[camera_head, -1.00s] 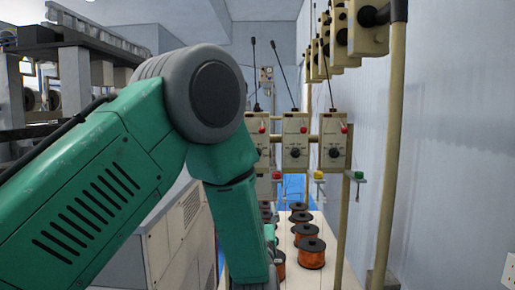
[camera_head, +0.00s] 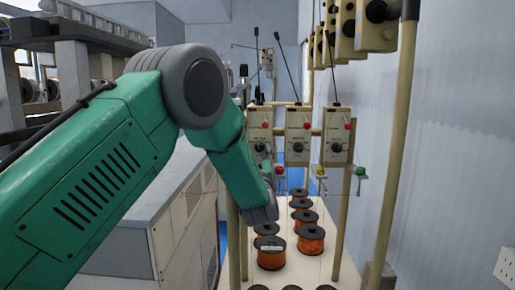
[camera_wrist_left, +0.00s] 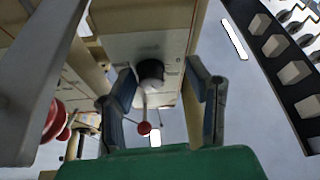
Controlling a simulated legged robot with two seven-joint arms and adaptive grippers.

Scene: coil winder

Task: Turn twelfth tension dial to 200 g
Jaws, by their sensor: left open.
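In the head view, several cream tension boxes stand in a row on a frame. Three black dials show on their fronts: left (camera_head: 260,147), middle (camera_head: 298,147) and right (camera_head: 336,147). I cannot tell which is the twelfth, and the scale marks are too small to read. My green left arm reaches in below the left box; its fingers are not clear there. In the left wrist view, my left gripper (camera_wrist_left: 161,75) is open, its two fingers on either side of a black dial (camera_wrist_left: 150,73) on a cream box (camera_wrist_left: 150,45). I see no clear contact. My right gripper is not in view.
Copper wire spools (camera_head: 311,239) stand on a pale shelf (camera_head: 309,270) below the boxes. Red knobs (camera_head: 303,125) and thin rods sit close to the dials. A cream post (camera_head: 389,170) stands at the right before the wall. A grey cabinet (camera_head: 165,230) is at the left.

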